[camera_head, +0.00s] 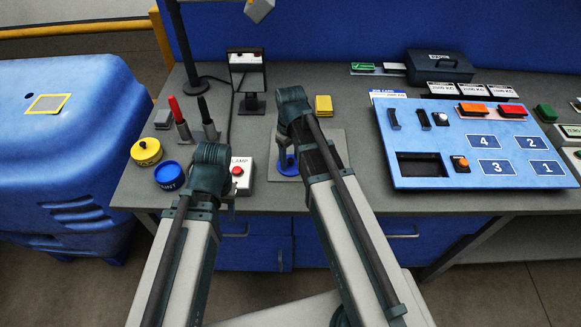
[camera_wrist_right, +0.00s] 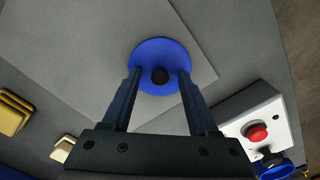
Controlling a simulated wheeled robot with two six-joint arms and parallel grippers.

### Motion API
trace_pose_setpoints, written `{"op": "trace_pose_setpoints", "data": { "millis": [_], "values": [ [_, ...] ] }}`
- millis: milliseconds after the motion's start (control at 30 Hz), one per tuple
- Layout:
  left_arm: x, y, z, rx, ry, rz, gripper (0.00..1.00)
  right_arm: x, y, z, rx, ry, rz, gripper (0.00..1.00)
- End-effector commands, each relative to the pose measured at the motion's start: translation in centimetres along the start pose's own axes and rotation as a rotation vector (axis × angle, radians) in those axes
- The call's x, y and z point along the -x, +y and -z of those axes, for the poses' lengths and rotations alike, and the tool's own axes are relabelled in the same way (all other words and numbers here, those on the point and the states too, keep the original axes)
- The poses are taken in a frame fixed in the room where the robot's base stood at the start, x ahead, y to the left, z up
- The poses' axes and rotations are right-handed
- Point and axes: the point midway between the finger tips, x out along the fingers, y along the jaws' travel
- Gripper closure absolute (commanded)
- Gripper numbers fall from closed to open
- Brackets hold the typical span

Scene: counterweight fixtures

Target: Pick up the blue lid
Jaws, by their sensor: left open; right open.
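The blue lid (camera_head: 283,168) is a flat disc with a black knob, lying on a grey plate (camera_head: 338,158) on the bench. In the right wrist view the lid (camera_wrist_right: 149,86) is seen from above with its knob (camera_wrist_right: 160,76). My right gripper (camera_wrist_right: 160,77) is open. Its fingers appear on either side of the knob, over the lid, with nothing gripped. In the head view my right arm partly hides the lid. My left gripper (camera_head: 203,178) is open, left of the lid near the lamp box; its fingertips are hard to make out.
A lamp box (camera_head: 244,172) with a red button stands left of the plate. Blue (camera_head: 169,177) and yellow (camera_head: 146,152) round containers are further left. A yellow block (camera_head: 323,105) and a stand (camera_head: 249,85) are behind. A blue panel (camera_head: 475,145) fills the right.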

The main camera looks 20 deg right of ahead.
Motion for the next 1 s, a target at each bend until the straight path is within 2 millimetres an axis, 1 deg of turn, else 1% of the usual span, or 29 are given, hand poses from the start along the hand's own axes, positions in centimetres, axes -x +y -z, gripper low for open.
{"op": "trace_pose_setpoints", "data": {
  "millis": [67,100,167,300,400,800,1000],
  "values": [
    [0.1,0.0,0.0,0.000,0.000,0.000,0.50,0.1,0.0,0.0,0.000,0.000,0.000,0.42],
    [0.1,0.0,0.0,0.000,0.000,0.000,0.50,0.1,0.0,0.0,0.000,0.000,0.000,0.49],
    [0.1,0.0,0.0,0.000,0.000,0.000,0.50,0.1,0.0,0.0,0.000,0.000,0.000,0.60],
    [0.1,0.0,0.0,0.000,0.000,0.000,0.50,0.1,0.0,0.0,0.000,0.000,0.000,0.85],
    [0.1,0.0,0.0,0.000,0.000,0.000,0.50,0.1,0.0,0.0,0.000,0.000,0.000,1.00],
    [0.2,0.0,0.0,0.000,0.000,0.000,0.50,0.2,0.0,0.0,0.000,0.000,0.000,1.00],
    [1.2,-0.1,-0.1,0.000,0.000,0.000,0.50,1.2,0.0,0.0,0.000,0.000,0.000,1.00]
  ]
}}
